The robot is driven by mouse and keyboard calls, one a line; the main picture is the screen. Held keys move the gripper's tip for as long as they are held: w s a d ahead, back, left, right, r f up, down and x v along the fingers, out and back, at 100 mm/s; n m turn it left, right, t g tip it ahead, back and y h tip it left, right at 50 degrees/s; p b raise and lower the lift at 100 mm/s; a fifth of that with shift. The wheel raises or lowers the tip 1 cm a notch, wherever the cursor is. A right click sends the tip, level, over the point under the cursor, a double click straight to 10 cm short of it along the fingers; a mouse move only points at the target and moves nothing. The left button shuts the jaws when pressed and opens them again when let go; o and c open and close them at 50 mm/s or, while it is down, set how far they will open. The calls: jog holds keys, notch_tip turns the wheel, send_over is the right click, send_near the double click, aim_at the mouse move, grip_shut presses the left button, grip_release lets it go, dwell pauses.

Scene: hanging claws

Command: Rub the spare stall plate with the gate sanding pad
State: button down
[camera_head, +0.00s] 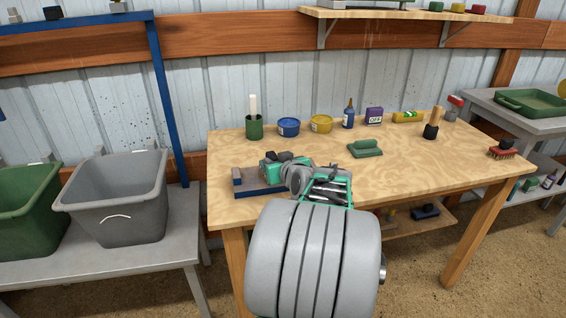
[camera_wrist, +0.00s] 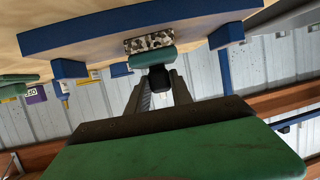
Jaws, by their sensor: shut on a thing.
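The gate sanding pad (camera_wrist: 150,58) shows in the wrist view as a green block with a black grip and a speckled grey-and-white face. My gripper (camera_wrist: 158,88) is shut on its black grip. The spare stall plate (camera_wrist: 125,27) is a blue plate with a raised block near each end. It also shows in the head view (camera_head: 262,192), lying on the table's left front part. The pad is at the plate, between the two end blocks; I cannot tell whether its speckled face touches. In the head view my gripper (camera_head: 276,163) is over the plate, and the wrist hides part of it.
A green block (camera_head: 365,148) lies at mid-table. Behind it stand a green cup (camera_head: 255,127), a blue tub (camera_head: 288,127), a yellow tub (camera_head: 321,123), a bottle (camera_head: 348,119) and a purple box (camera_head: 374,116). A brush (camera_head: 502,150) is at right. The table's right front is clear.

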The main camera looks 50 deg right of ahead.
jog(key=shift+w+a+f+b, duration=0.1)
jog(key=shift+w+a, duration=0.35)
jog(key=shift+a, duration=0.2)
jog(key=shift+w+a+r+b, duration=0.15)
jog(key=shift+w+a, duration=0.3)
jog(key=shift+a, duration=0.25)
jog(key=shift+w+a+f+b, duration=0.1)
jog(key=shift+w+a+f, duration=0.05)
jog(key=shift+w+a, duration=0.4)
jog(key=shift+s+a, duration=0.1)
notch_tip(320, 180, up, 6)
jog(key=p, duration=0.2)
jog(key=shift+p, duration=0.3)
jog(key=shift+r+p, duration=0.5)
jog(key=shift+r, duration=1.1)
